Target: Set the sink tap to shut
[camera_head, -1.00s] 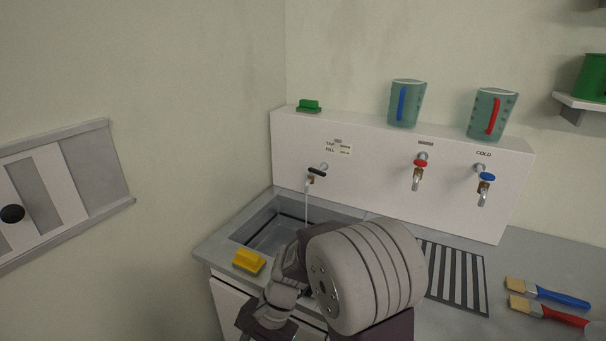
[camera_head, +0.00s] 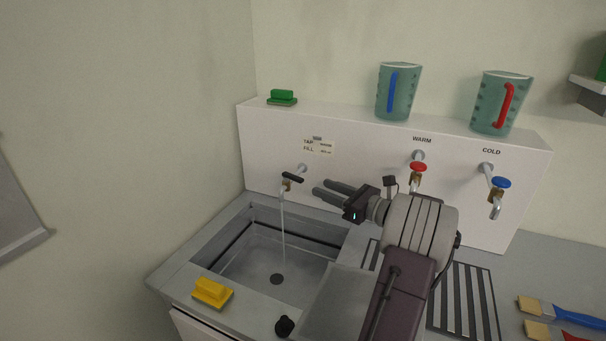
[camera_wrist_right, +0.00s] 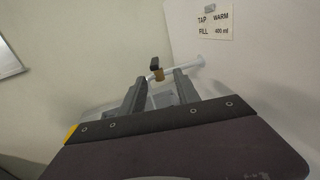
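The sink tap (camera_head: 287,184) has a brass body and a black bar handle (camera_head: 293,178), on a pipe from the white back panel. A thin stream of water runs from it into the sink basin (camera_head: 250,262). My right gripper (camera_head: 320,188) is open and empty, just right of the tap, its fingers pointing left towards it. In the right wrist view the tap (camera_wrist_right: 158,75) shows beyond and between the open fingers (camera_wrist_right: 158,88); I see no contact. My left gripper is not in view.
Red-handled (camera_head: 418,167) and blue-handled (camera_head: 501,183) taps are further right. Two jugs (camera_head: 398,95) (camera_head: 490,118) and a green scrubber (camera_head: 282,97) stand on the panel's ledge. A yellow scrubber (camera_head: 212,292) lies on the sink's front rim. Brushes (camera_head: 570,316) lie at right.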

